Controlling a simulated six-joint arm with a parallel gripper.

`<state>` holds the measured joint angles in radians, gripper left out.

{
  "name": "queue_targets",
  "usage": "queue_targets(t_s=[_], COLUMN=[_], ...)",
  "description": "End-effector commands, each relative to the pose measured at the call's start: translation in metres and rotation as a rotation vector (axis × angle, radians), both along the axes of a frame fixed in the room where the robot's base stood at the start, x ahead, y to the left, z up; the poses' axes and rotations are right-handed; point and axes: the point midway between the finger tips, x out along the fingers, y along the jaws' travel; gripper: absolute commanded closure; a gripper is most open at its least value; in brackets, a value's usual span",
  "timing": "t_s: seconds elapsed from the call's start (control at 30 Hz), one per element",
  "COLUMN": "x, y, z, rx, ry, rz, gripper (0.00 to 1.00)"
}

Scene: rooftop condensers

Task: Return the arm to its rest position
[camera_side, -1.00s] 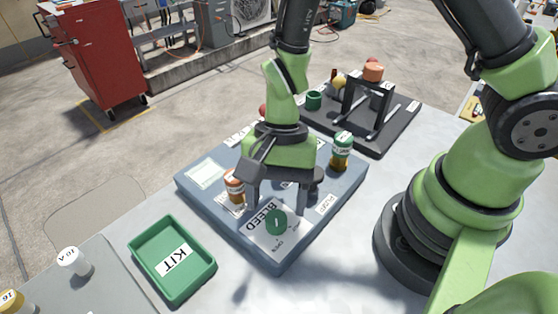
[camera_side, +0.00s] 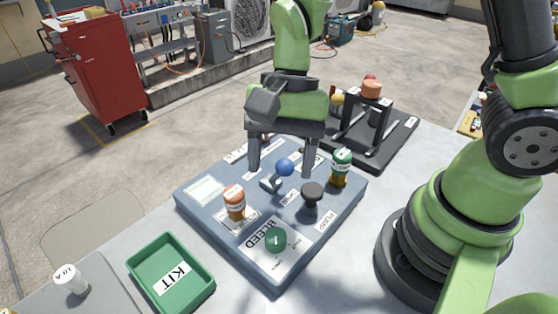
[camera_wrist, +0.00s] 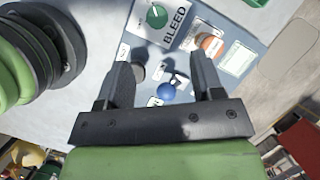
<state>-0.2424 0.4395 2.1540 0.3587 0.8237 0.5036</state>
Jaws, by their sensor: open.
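My gripper (camera_side: 281,172) is open and empty above the blue-grey panel (camera_side: 257,270). Its two dark fingers point down, apart from each other. In the wrist view my gripper (camera_wrist: 165,75) shows a blue ball knob (camera_wrist: 166,92) between and beyond the fingers. In the side view that blue knob (camera_side: 285,167) stands on the panel below the gripper. The green BLEED knob (camera_side: 276,240) is at the panel's near corner. An orange-capped part (camera_side: 234,202), a black knob (camera_side: 312,194) and a green-capped amber part (camera_side: 341,167) also stand on the panel.
A green KIT tray (camera_side: 205,296) sits at the near left and looks empty. A white cylinder (camera_side: 70,279) marked 10A stands left of it. A black stand (camera_side: 378,152) with an orange-topped frame is behind the panel. A red tool cabinet (camera_side: 100,75) stands on the floor beyond.

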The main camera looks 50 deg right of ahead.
Motion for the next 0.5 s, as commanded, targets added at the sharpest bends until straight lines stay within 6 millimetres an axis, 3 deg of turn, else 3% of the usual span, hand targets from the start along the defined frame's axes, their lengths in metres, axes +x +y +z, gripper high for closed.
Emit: queue_targets(t_s=[0.17, 0.3, 0.5], x=[-0.004, -0.019, -0.050], y=[-0.022, -0.042, -0.069], z=[0.056, 0.095, 0.134], rx=[0.007, -0.027, -0.133], ry=[-0.236, -0.435, -0.696], rz=[0.111, 0.213, 0.346], gripper=[0.39, 0.39, 0.39])
